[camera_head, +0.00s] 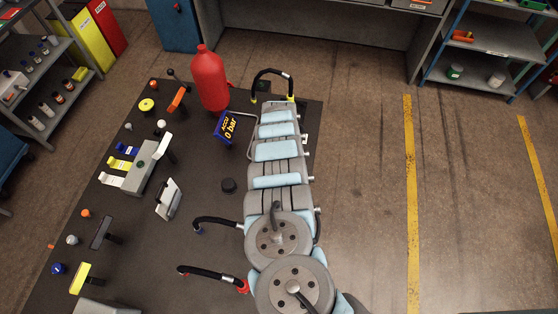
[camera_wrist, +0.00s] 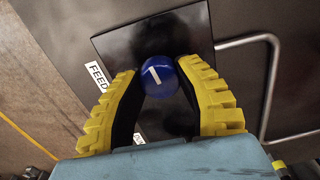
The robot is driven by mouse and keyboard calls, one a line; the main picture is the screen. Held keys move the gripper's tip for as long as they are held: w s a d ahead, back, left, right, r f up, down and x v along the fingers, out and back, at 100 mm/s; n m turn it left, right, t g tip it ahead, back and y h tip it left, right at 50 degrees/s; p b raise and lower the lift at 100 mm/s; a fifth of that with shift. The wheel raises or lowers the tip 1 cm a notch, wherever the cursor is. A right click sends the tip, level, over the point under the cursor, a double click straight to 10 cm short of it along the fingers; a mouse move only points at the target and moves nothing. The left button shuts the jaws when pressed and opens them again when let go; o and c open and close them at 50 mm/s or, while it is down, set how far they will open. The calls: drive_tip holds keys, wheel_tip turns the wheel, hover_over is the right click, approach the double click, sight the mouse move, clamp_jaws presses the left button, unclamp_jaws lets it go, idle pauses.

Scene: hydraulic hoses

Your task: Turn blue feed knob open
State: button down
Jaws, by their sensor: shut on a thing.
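The blue feed knob (camera_wrist: 160,76) is round with a white line on its face. It sits on a black square plate (camera_wrist: 115,48) beside a white FEED label (camera_wrist: 97,77) in the wrist view. My gripper (camera_wrist: 162,72) has its yellow-ribbed fingers on both sides of the knob and is shut on it. The white line runs slightly slanted, close to up-down in the wrist picture. In the head view my arm covers the knob and the gripper.
A bent grey tube (camera_wrist: 273,75) passes right of the plate. In the head view, a blue ACCU display (camera_head: 227,128) reads 0 bar and a red bottle (camera_head: 208,80) stands left of my arm. Several levers and knobs cover the dark panel's left side. The floor at right is clear.

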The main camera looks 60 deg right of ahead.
drive_tip(key=shift+f+m+b, duration=0.1)
drive_tip(key=shift+m+b, duration=0.3)
drive_tip(key=shift+m, duration=0.2)
drive_tip(key=c, duration=0.6)
unclamp_jaws()
wheel_tip(320, 180, up, 12)
idle(0.5)
idle(0.6)
